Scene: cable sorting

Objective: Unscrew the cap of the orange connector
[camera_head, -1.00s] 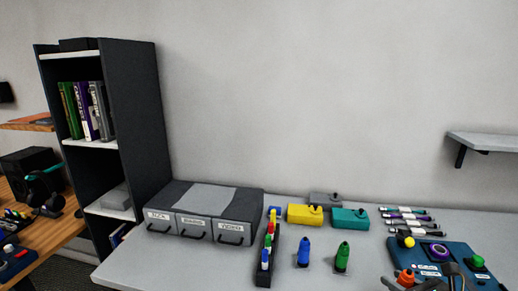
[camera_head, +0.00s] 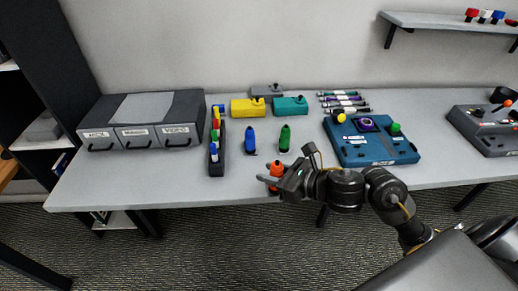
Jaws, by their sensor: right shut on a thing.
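The orange connector (camera_head: 276,170) stands near the front edge of the table, left of the blue panel box. My right gripper (camera_head: 273,179) reaches in from the right and is shut on the orange connector, its fingers around the connector's middle. The fingers and hand hide part of the connector, and I cannot make out the cap apart from the body. My left gripper is not in view.
A blue connector (camera_head: 250,141) and a green connector (camera_head: 284,138) stand just behind. A dark rack of coloured caps (camera_head: 217,155) is to the left, near drawers (camera_head: 145,137). Yellow (camera_head: 248,109) and teal (camera_head: 290,107) boxes sit behind. The blue panel box (camera_head: 375,150) is right.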

